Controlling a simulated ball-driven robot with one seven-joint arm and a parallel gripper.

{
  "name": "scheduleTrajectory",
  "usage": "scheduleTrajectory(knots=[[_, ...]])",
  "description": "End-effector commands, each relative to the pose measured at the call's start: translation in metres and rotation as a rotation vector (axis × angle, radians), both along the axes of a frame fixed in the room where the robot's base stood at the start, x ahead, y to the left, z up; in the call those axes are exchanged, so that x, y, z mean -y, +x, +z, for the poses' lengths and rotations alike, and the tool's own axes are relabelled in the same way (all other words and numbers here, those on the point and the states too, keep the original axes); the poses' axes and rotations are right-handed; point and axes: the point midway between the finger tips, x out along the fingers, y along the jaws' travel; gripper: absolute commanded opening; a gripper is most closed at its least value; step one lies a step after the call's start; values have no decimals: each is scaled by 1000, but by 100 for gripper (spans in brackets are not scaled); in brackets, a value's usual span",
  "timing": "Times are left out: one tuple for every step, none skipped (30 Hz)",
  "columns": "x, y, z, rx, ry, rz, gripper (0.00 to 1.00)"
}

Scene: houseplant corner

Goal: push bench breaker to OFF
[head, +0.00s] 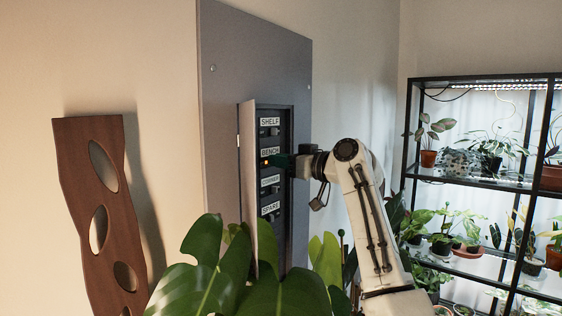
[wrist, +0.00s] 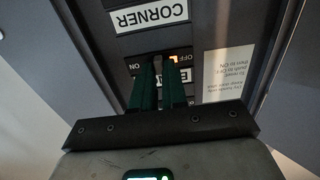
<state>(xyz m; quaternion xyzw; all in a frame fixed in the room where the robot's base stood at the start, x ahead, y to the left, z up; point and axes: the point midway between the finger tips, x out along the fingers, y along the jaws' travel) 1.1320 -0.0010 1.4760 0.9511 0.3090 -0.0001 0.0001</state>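The breaker panel (head: 285,208) is a dark box on the grey wall board, with labelled rows SHELF, BENCH, CORNER and a lowest one. The BENCH label (head: 271,152) has a small orange light below it. My gripper (head: 280,161) reaches in from the right at the BENCH row. In the wrist view, its two green fingers (wrist: 158,62) lie close side by side, tips at the BENCH breaker, between the ON and OFF markings. The orange light (wrist: 174,59) shows beside the tips.
The panel's narrow door (head: 247,180) stands open on the left. Large green leaves (head: 215,275) rise in front, below the panel. A black plant shelf (head: 470,185) stands at the right. A brown wooden piece with oval holes (head: 75,185) is on the left wall.

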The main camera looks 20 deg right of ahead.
Motion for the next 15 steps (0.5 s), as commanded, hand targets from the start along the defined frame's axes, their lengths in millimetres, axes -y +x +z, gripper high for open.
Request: scheduleTrajectory(knots=[[0,0,0,0,0,0,7],[0,0,0,0,0,0,5],[0,0,0,0,0,0,1],[0,0,0,0,0,0,0],[0,0,0,0,0,0,0],[0,0,0,0,0,0,0],[0,0,0,0,0,0,0],[0,0,0,0,0,0,0],[0,0,0,0,0,0,0],[0,0,0,0,0,0,0],[0,0,0,0,0,-1,0],[0,0,-1,-1,-1,-3,0],[-1,0,-1,-1,-1,-7,0],[-1,0,-2,-2,0,-13,0],[-2,0,-3,-3,-2,-27,0]])
